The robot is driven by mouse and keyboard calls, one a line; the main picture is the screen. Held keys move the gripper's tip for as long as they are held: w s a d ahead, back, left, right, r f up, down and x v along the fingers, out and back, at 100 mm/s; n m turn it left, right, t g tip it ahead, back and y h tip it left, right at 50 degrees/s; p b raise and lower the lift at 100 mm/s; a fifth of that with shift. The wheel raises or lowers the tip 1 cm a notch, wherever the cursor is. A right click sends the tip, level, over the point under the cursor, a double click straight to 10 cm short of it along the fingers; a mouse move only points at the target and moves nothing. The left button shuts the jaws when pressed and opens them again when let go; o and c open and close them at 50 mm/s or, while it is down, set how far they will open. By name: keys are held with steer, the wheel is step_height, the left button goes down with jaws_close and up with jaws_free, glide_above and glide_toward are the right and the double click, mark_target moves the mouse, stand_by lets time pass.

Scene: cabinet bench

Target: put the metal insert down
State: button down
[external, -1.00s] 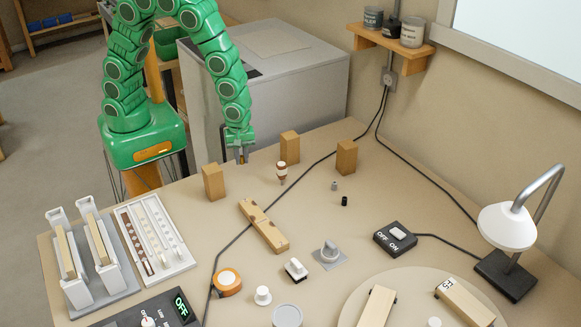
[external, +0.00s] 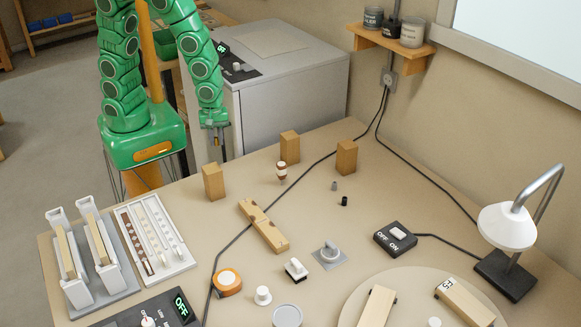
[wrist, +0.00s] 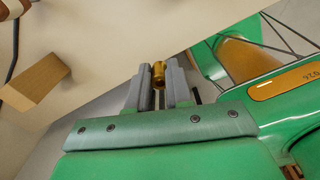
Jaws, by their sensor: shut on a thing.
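The metal insert (wrist: 158,73) is a small brass-coloured piece with a hole in it, in the wrist view. My gripper (wrist: 159,85) is shut on it, with a grey finger on each side. In the external view my gripper (external: 217,146) hangs pointing down near the bench's far left edge, in front of the grey cabinet. The insert is too small there to make out clearly. In the wrist view the fingertips show near the bench edge, and nothing is seen touching the insert from below.
A wooden block (external: 213,182) stands on the bench (external: 330,150) close to my gripper; it also shows in the wrist view. Two more blocks stand farther right.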

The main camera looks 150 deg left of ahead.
steer(key=w+r+m, duration=0.1)
steer(key=w+r, duration=0.1)
steer(key=w, duration=0.6)
steer(key=m, duration=0.2)
glide_above(262, 221)
steer(key=s, duration=0.1)
step_height(262, 221, down, 7)
steer(key=shift+d+f, duration=0.1)
steer(key=shift+d, duration=0.05)
steer(key=shift+w+a+f, duration=0.2)
steer(key=shift+w+f, duration=0.25)
steer(key=shift+f, duration=1.8)
steer(key=shift+f, duration=0.2)
steer(key=c, duration=1)
jaws_free()
steer(key=shift+c, duration=0.2)
